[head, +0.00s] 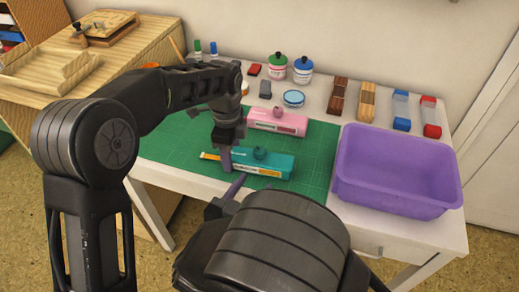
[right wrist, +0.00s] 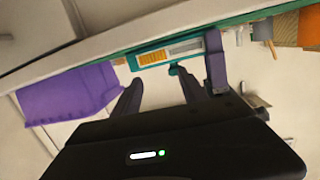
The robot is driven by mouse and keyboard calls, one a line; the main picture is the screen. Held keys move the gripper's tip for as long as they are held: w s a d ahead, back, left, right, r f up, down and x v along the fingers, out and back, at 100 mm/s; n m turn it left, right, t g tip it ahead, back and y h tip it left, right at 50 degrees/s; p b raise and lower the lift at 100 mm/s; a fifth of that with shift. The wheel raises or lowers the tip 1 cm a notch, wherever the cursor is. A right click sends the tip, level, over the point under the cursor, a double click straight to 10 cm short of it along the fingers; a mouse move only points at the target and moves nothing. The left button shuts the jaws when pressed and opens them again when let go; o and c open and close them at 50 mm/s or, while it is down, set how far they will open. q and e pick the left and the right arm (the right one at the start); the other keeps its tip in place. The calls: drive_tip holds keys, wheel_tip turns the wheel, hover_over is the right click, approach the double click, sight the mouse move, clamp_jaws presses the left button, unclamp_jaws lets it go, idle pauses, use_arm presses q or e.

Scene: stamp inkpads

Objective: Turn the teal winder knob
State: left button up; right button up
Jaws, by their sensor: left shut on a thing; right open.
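The teal winder (head: 268,171) lies on the green cutting mat, with a yellow strip at its left end. Its round teal knob (head: 260,153) sits on top; in the right wrist view the knob (right wrist: 176,70) shows near the right-hand fingertip. My left gripper (head: 226,158) is shut on the teal winder near its left end; one of its fingers crosses the winder (right wrist: 170,52) in the right wrist view. My right gripper (right wrist: 160,84) is open and empty, in front of the winder and apart from it. In the head view my right arm hides most of it.
A pink winder (head: 277,121) lies just behind. A purple bin (head: 395,175) stands to the right. Pots, stamps and bottles line the back of the white table (head: 318,104). A wooden desk (head: 80,60) adjoins on the left. The mat's right part (head: 315,165) is clear.

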sight(258, 155)
drive_tip(key=n+t, duration=0.1)
drive_tip(key=a+r+n+t+y, duration=0.1)
drive_tip(key=shift+s+a+r+t+y, duration=0.1)
drive_tip(key=shift+s+a+t+y, duration=0.2)
drive_tip(key=shift+s, duration=0.1)
drive_tip(key=shift+w, duration=0.1)
drive_tip(key=x, duration=1.2)
drive_tip(key=shift+c, duration=0.2)
clamp_jaws()
